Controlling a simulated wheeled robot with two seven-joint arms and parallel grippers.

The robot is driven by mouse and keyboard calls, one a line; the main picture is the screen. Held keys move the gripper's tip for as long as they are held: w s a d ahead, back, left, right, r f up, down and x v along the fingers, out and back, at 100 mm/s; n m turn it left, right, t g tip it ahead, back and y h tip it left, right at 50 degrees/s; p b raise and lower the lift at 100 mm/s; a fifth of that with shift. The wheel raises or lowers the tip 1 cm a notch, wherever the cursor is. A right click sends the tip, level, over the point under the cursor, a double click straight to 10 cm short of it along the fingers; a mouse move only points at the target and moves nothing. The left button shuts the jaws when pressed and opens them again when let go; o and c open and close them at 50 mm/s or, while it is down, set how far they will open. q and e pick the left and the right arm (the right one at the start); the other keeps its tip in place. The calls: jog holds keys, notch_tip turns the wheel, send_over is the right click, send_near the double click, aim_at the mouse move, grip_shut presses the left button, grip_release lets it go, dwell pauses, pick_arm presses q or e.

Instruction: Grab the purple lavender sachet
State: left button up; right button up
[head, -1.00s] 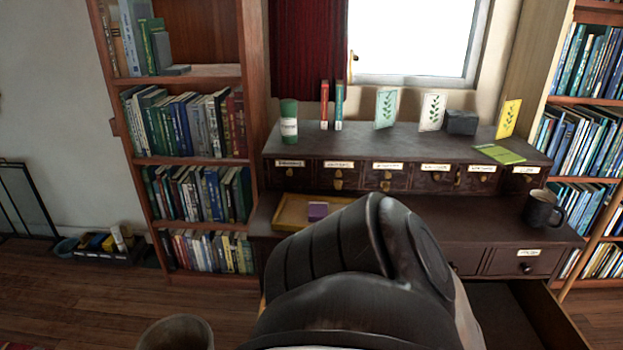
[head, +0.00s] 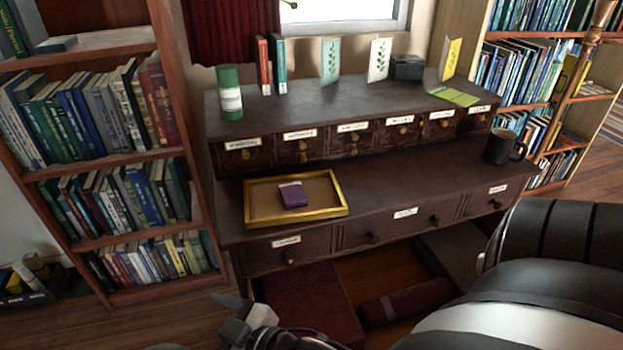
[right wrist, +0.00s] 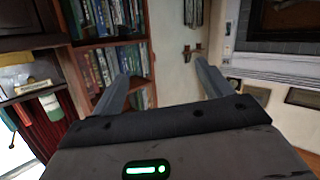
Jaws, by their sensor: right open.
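The purple lavender sachet (head: 293,194) is a small block with a pale patch on top. It lies in the shallow gold-rimmed tray (head: 261,218) on the lower ledge of the dark cabinet. My right gripper (head: 243,318) is low at the bottom of the head view, below and in front of the tray, apart from the sachet and partly cut off by the frame. In the right wrist view my right gripper (right wrist: 163,74) has its two fingers wide apart with nothing between them. The sachet is not visible there. My left gripper is not in view.
Small labelled drawers stand behind the tray. A green canister (head: 230,92), two books and cards stand on the cabinet top. A dark mug (head: 503,147) stands on the ledge at right. Below, a drawer (head: 390,262) is open. The ledge between tray and mug is clear.

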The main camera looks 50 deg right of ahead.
jog(key=w+a+r+n+g+y+b, duration=0.1)
jog(key=w+a+r+n+y, duration=0.35)
jog(key=n, duration=0.25)
jog(key=w+a+r+n+y+b, duration=0.2)
jog(key=w+a+r+n+y, duration=0.15)
jog(key=n+y, duration=0.35)
jog(key=n+g+h+b, duration=0.6)
jog(key=n+g+h, duration=0.55)
jog(key=h, duration=0.65)
send_near(293, 191)
jog(key=shift+w+d+f+m+y+b, duration=0.1)
jog(key=shift+d+f+m+y+b, duration=0.1)
jog(key=shift+f+b, duration=0.3)
jog(key=shift+w+d+f+m+y+b, duration=0.1)
jog(key=shift+w+f+m+b, duration=0.05)
jog(key=shift+f, duration=0.55)
jog(key=shift+w+f, duration=0.1)
jog(key=shift+f, duration=0.4)
jog(key=shift+w+f+b, duration=0.2)
jog(key=shift+f+b, duration=0.3)
jog(key=shift+f, duration=1.65)
jog(key=shift+w+d+f, duration=0.1)
jog(key=shift+f, duration=0.35)
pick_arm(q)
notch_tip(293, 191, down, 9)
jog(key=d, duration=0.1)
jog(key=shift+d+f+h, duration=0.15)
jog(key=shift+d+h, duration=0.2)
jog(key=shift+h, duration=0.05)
